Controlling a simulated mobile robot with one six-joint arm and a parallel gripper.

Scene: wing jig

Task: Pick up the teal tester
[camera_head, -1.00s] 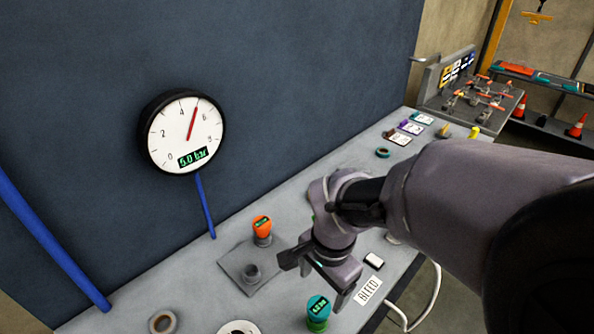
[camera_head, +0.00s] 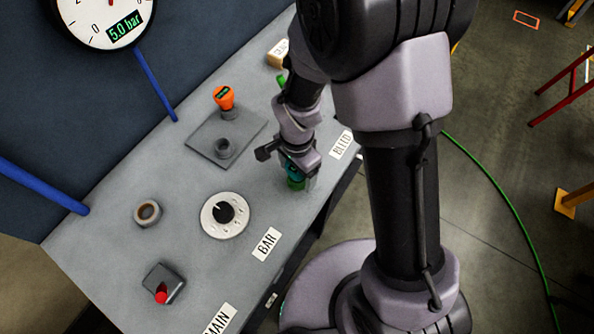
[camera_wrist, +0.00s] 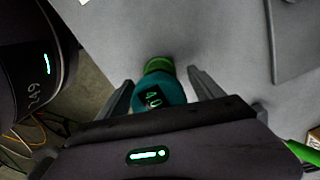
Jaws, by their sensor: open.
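The teal tester (camera_wrist: 163,88) has a green end and a small display with light digits. In the wrist view it lies between the two fingers of my gripper (camera_wrist: 158,90), with a gap visible on its right side. In the head view the tester (camera_head: 295,182) stands on the grey bench and is mostly hidden by my gripper (camera_head: 288,163), which is over it. My gripper is open. Whether a finger touches the tester cannot be told.
An orange tester (camera_head: 223,97) stands in a grey plate (camera_head: 197,150) with an empty socket beside it. A white dial (camera_head: 225,214), a tape ring (camera_head: 147,213) and a red-button box (camera_head: 164,284) are on the bench (camera_head: 105,260). The BLEED label (camera_head: 342,144) is at the right.

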